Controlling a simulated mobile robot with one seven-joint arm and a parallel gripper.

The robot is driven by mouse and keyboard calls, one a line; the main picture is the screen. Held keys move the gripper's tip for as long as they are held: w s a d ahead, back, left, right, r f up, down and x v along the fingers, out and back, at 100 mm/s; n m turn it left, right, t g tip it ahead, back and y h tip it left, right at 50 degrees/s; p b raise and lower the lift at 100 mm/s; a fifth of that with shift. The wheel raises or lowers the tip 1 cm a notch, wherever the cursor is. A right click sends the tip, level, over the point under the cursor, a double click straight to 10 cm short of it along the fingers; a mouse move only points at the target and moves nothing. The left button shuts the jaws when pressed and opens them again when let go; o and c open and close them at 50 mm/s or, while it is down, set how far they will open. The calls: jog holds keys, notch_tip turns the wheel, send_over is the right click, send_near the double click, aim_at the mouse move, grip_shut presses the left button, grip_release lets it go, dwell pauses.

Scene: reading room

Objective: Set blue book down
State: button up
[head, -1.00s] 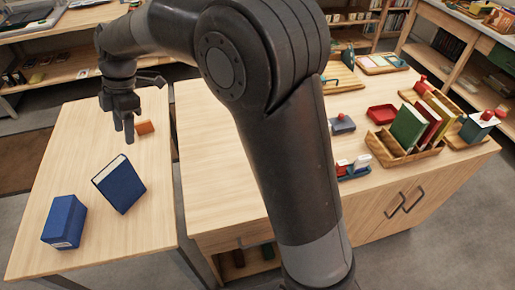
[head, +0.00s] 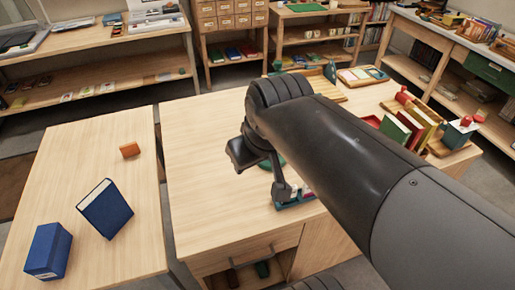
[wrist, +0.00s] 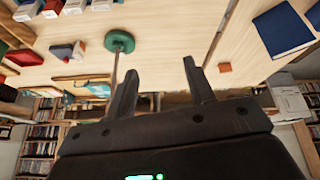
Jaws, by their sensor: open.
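The blue book (head: 105,208) rests on the left table (head: 128,262), its cover showing and a pale page edge along its upper left side. I cannot tell whether it lies flat or leans. It also shows in the wrist view (wrist: 283,28) at the upper right, clear of my fingers. A blue box (head: 48,250) is beside it at the lower left, apart from it. My gripper (wrist: 163,75) is open, with nothing between its fingers. In the head view it is over the middle desk, right of the left table, partly hidden by my arm.
A small orange block (head: 130,150) lies behind the book. The middle desk (head: 205,190) has a wide bare stretch on its left. A green round base with a rod (wrist: 119,41) is near my fingers. Upright books (head: 395,132) stand at the desk's right. A gap separates the two tables.

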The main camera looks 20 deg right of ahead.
jog(key=s+m, duration=0.1)
jog(key=s+d+f, duration=0.1)
jog(key=d+m, duration=0.1)
jog(key=shift+s+f+m+t, duration=0.25)
jog(key=shift+s+m+t, duration=0.05)
jog(key=shift+s, duration=0.1)
